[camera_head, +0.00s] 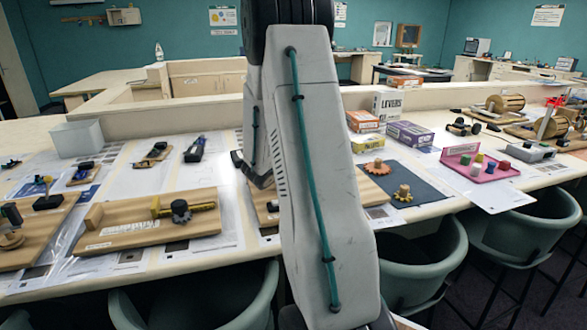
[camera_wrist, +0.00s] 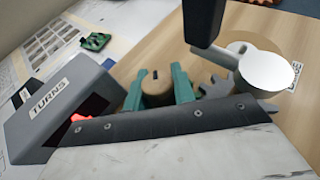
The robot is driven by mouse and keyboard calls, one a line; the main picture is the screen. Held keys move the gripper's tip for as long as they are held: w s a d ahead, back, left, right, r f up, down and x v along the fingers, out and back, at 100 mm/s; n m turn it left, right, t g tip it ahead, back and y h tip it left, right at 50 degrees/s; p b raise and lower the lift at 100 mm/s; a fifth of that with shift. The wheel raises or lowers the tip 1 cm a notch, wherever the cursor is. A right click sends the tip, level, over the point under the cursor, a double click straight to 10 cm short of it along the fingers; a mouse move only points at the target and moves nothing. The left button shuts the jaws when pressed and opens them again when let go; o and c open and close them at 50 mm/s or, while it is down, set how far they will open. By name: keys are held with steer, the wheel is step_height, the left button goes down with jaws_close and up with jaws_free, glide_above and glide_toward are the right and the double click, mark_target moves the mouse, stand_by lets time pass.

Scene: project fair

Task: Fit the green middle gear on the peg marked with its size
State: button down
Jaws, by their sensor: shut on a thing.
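A partly hidden size label (camera_wrist: 296,75) is at the right. My arm hides the gripper in the head view.
A grey box marked TURNS (camera_wrist: 55,110) with a red light stands close left of the gear. Boxes (camera_head: 408,134) stand behind the mat. Stools line the table's front.

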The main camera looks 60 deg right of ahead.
steer(key=c, duration=1.1)
jaws_free()
steer(key=shift+r, duration=0.1)
steer(key=shift+c, duration=0.2)
steer(key=v, duration=1.1)
steer(key=shift+a, duration=0.15)
steer(key=shift+a+r, duration=0.3)
steer(key=s+a+r+m+g+y, duration=0.1)
steer(key=s+a+r+m+y, duration=0.1)
steer(key=s+a+r+m, duration=0.35)
steer(key=s+a+r+m+g+y, duration=0.1)
steer(key=s+a+r+m, duration=0.15)
steer(key=a+m, duration=0.45)
steer(key=s+a+m+t+y, duration=0.1)
steer(key=s+a+m+y, duration=0.2)
steer(key=a, duration=0.9)
steer(key=s+a+r+m+t+y, duration=0.1)
steer(key=s+a+m+y, duration=0.2)
steer(key=s+a+y, duration=0.4)
steer(key=a, duration=0.6)
steer(key=shift+s, duration=0.3)
